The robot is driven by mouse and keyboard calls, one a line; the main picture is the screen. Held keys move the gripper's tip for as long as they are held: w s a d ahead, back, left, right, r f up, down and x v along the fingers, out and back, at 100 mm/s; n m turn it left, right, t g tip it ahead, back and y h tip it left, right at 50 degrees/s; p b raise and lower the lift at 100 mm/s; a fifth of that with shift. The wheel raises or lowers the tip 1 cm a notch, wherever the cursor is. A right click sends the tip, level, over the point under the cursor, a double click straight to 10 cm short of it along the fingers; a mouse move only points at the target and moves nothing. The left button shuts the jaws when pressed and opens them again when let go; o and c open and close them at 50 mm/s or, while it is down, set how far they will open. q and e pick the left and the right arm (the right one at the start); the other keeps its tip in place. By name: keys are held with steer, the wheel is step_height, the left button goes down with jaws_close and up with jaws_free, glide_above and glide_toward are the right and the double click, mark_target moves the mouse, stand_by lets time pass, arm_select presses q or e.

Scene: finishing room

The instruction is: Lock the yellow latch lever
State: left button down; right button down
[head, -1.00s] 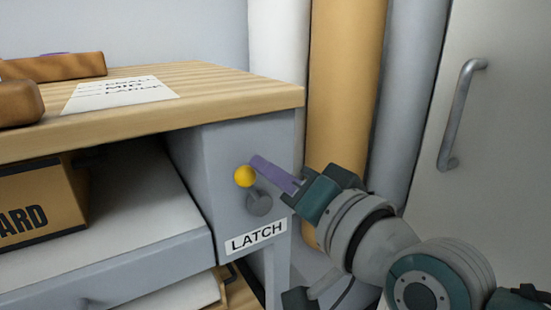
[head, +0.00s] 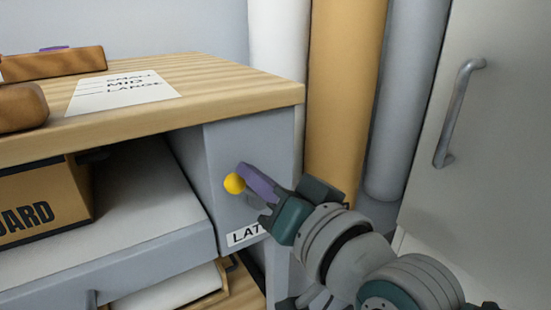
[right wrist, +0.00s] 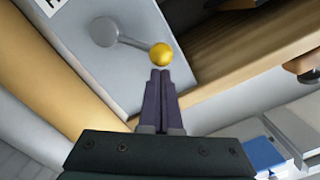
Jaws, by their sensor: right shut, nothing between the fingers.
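The latch lever has a yellow ball knob (head: 234,183) on the grey front panel of the bench. In the right wrist view the knob (right wrist: 161,54) sits at the end of a short grey arm running from a round grey pivot (right wrist: 103,31). My right gripper (head: 246,171) is shut and empty, its purple fingers at the upper right of the knob. In the right wrist view the fingertips (right wrist: 160,73) are right at the knob, touching or nearly so. In the head view the gripper mostly hides the pivot. My left gripper is not in view.
The LATCH label (head: 241,236) is partly covered by my right gripper. The wooden bench top (head: 215,85) overhangs the panel. A cardboard box (head: 40,205) is on the shelf at left. Upright rolls (head: 345,90) and a door handle (head: 457,112) are to the right.

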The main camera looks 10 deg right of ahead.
steer(key=p+v, duration=0.3)
steer(key=v, duration=0.7)
steer(key=shift+p, duration=0.3)
steer(key=shift+r, duration=0.15)
steer(key=s+d+r+n+g+h+p, duration=0.2)
steer(key=s+d+r+g+p, duration=0.3)
steer(key=r+p, duration=0.8)
steer(key=s+d+r+n+g+h+p, duration=0.15)
steer(key=s+r+g+p, duration=0.4)
steer(key=r+p, duration=0.7)
steer(key=s+d+r+n+g+h+p, duration=0.1)
steer(key=s+d+r+g+h+p, duration=0.15)
steer(key=s+r+p, duration=1.05)
steer(key=w+r+p, duration=0.2)
steer(key=r+p, duration=1.4)
steer(key=p, duration=0.2)
steer(key=w+r+p, duration=0.3)
steer(key=r+p, duration=1.3)
steer(key=p, duration=0.3)
steer(key=shift+w+d+r+p, duration=0.15)
steer(key=shift+w+d+p, duration=0.1)
steer(key=shift+w+p, duration=0.05)
